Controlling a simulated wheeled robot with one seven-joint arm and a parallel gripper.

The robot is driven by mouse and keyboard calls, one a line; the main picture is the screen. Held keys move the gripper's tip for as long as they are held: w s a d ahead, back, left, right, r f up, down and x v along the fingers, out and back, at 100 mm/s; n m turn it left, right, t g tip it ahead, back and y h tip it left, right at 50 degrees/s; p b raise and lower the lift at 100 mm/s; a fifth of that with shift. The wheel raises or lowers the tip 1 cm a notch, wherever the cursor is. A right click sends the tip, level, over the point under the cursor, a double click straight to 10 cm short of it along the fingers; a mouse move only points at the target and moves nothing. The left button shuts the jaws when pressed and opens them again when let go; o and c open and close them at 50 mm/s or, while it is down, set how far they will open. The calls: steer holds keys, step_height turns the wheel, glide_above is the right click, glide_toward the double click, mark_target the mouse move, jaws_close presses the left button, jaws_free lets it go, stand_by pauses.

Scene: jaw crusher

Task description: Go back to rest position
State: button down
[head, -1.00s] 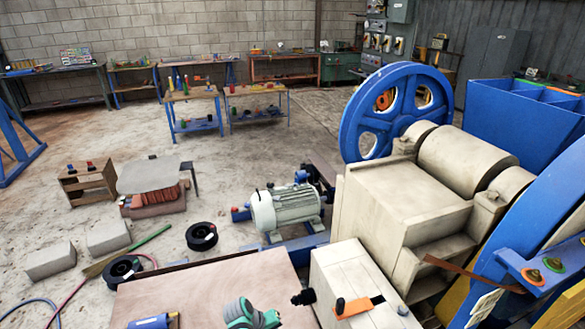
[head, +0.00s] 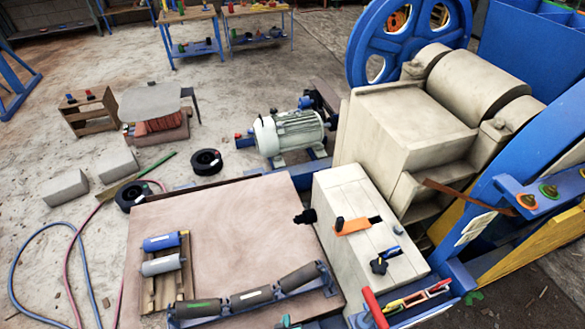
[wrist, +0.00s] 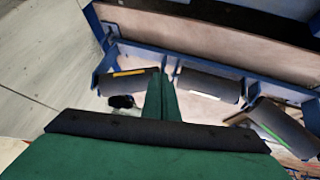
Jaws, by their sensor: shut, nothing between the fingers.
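My gripper (wrist: 163,97) shows in the wrist view as two green fingers pressed together, with nothing between them. It hangs over a blue roller frame (wrist: 235,67) holding dark rollers. One roller with a yellow stripe (wrist: 127,82) is left of the fingers, and one with a white stripe (wrist: 210,85) is right of them. Whether the fingertips touch anything cannot be told. In the head view the blue roller frame (head: 292,303) lies along the front of the brown board, and my gripper is not clearly visible there.
A brown board (head: 225,225) carries a small pallet with a blue roller (head: 162,242) and a grey roller (head: 162,264). Right of it stands a pale block (head: 350,215) with an orange tool (head: 355,226). The crusher (head: 400,140) fills the right. Hoses (head: 75,235) lie on the floor at left.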

steer(key=s+r+m+t, duration=0.1)
steer(key=s+r+t, duration=0.1)
steer(key=s+r, duration=0.4)
steer(key=s+d+r+m+t, duration=0.1)
steer(key=s+r+t, duration=0.2)
steer(key=s+r, duration=0.4)
steer(key=s+d+r+m+t, duration=0.1)
steer(key=s+r, duration=0.6)
steer(key=r, duration=1.3)
steer(key=shift+r+t+y, duration=0.3)
steer(key=shift+r+t, duration=0.05)
steer(key=shift+t, duration=0.35)
steer(key=shift+s+d, duration=0.1)
